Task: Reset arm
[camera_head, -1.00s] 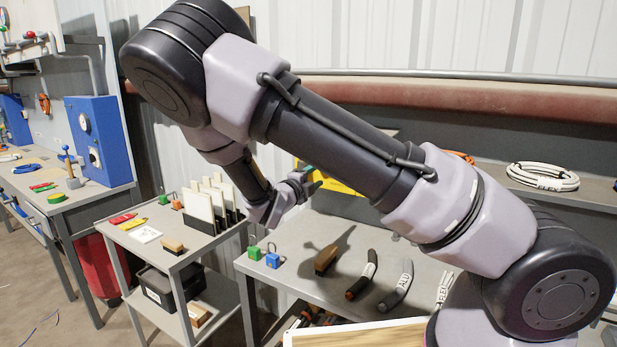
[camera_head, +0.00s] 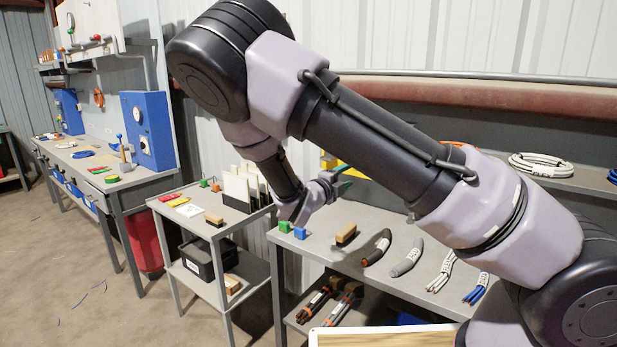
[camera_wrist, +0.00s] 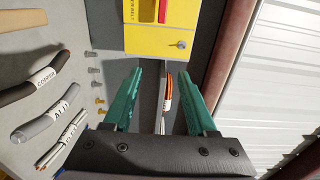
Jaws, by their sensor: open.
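My gripper (camera_wrist: 165,105) is open, with its two green fingers apart and nothing between them touching either one. In the head view my gripper (camera_head: 340,178) is partly hidden behind my arm, above the back of the grey table (camera_head: 335,240). In the wrist view a yellow box (camera_wrist: 155,40) with a lock lies ahead of the fingers. An orange and white cable piece (camera_wrist: 168,92) shows between the fingers, apart from them.
Labelled cable pieces lie on the table: a dark one (camera_head: 376,247), a grey one (camera_head: 407,258) and a white bundle (camera_head: 440,272). A cart (camera_head: 190,222) stands left, then a workbench with a blue box (camera_head: 148,130). A white cable coil (camera_head: 541,165) rests on the rear shelf.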

